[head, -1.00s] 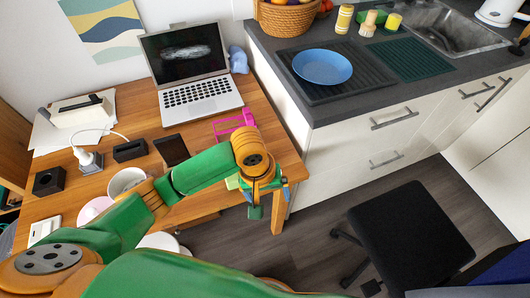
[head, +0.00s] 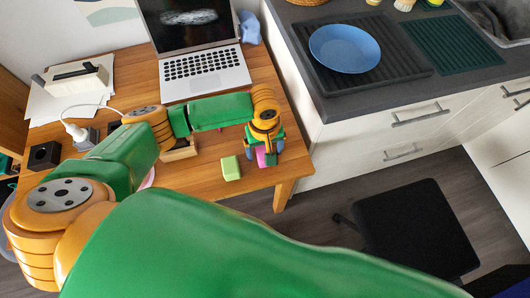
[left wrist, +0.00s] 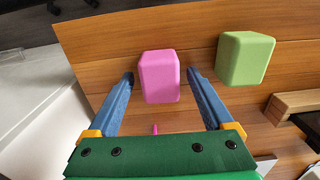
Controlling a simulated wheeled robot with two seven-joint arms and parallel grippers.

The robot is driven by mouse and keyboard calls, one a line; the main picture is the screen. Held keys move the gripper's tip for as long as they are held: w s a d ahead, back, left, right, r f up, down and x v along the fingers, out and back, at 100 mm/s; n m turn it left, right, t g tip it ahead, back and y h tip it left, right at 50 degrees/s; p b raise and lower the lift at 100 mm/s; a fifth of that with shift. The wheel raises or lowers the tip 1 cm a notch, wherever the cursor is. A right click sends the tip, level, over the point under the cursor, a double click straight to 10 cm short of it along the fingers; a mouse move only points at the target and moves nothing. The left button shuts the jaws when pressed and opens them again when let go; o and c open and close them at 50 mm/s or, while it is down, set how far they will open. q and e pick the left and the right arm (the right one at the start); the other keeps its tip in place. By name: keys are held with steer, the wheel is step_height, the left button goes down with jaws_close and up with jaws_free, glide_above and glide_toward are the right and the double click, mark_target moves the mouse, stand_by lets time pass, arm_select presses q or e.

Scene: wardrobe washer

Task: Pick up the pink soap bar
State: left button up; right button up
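The pink soap bar (left wrist: 159,77) lies on the wooden table. In the head view the pink soap bar (head: 261,157) shows partly between the fingers, near the table's right corner. My left gripper (left wrist: 160,75) is open, with one blue finger on each side of the bar and a visible gap on each side. In the head view my left gripper (head: 264,155) points down over the bar. A light green bar (head: 231,168) lies to its left; in the left wrist view this green bar (left wrist: 246,58) is right of the right finger. My right gripper is not in view.
An open laptop (head: 205,70) stands behind my arm. A small wooden tray (head: 180,152) lies left of the green bar. The table edge is close to the bars. A counter with a blue plate (head: 344,48) is at right, a black stool (head: 415,228) below it.

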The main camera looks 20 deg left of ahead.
arm_select(q)
steer(key=shift+s+r, duration=0.1)
steer(key=shift+s, duration=0.1)
steer(key=c, duration=0.7)
steer(key=shift+w, duration=0.15)
jaws_close()
steer(key=shift+r, duration=0.1)
